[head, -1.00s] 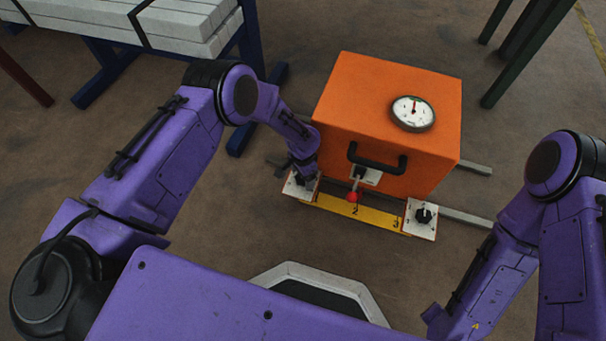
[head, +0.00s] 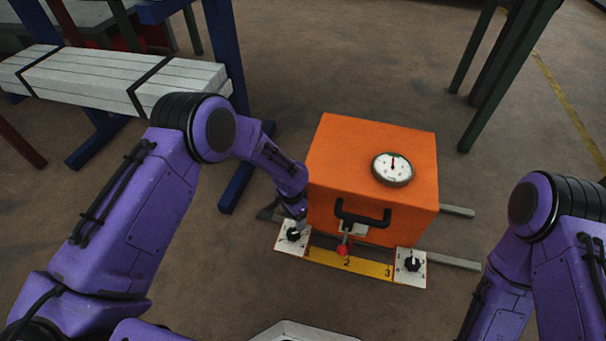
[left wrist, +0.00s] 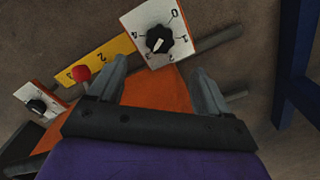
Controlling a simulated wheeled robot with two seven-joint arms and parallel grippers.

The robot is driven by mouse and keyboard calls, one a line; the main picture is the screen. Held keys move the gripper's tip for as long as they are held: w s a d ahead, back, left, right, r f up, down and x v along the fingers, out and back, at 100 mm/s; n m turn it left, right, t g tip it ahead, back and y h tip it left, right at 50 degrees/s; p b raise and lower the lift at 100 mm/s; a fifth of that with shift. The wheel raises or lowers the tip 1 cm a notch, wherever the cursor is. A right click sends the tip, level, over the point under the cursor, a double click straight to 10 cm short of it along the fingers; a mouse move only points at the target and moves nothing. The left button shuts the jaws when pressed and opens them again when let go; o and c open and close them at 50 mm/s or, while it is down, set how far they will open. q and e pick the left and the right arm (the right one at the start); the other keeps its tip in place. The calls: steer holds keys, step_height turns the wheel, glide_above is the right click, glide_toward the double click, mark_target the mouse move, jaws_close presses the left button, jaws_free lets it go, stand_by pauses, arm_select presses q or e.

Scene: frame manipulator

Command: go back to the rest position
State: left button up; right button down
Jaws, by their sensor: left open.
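An orange box (head: 335,155) with a round dial gauge (head: 393,169) on top and a black handle (head: 362,218) stands on the floor. A yellow strip marked 1, 2, 3 (head: 325,259) runs along its front, with a red-tipped lever (head: 342,250) near 2. White plates with black knobs sit at its left end (head: 294,234) and right end (head: 412,264). My left gripper (head: 292,212) is just above the left knob. In the left wrist view its fingers (left wrist: 159,70) are apart and empty, clear of that knob (left wrist: 159,40). My right gripper is out of view.
A blue rack with pale bundled beams (head: 120,80) stands at the back left. Dark green posts (head: 500,80) stand at the back right. Rails (head: 450,261) stick out right of the box. The floor between box and posts is clear.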

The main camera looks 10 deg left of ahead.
arm_select(q)
steer(key=shift+s, duration=0.1)
steer(key=s+a+f+n+h, duration=0.1)
steer(key=s+f+n+h, duration=0.1)
steer(key=s+f+n, duration=0.6)
steer(key=s+a+r+n+t+y, duration=0.25)
steer(key=s+a, duration=0.45)
steer(key=s, duration=0.4)
steer(key=s+a+r+n+t+y, duration=0.1)
steer(key=s+a+r+n+y, duration=0.25)
steer(key=s+a, duration=0.6)
step_height(320, 180, up, 33)
steer(key=s+d+p, duration=0.1)
steer(key=d+p, duration=0.1)
steer(key=p, duration=3)
steer(key=shift+s+d+f+n+h, duration=0.15)
steer(key=shift+s+n+h, duration=0.15)
steer(key=shift+n, duration=0.1)
steer(key=shift+f, duration=0.15)
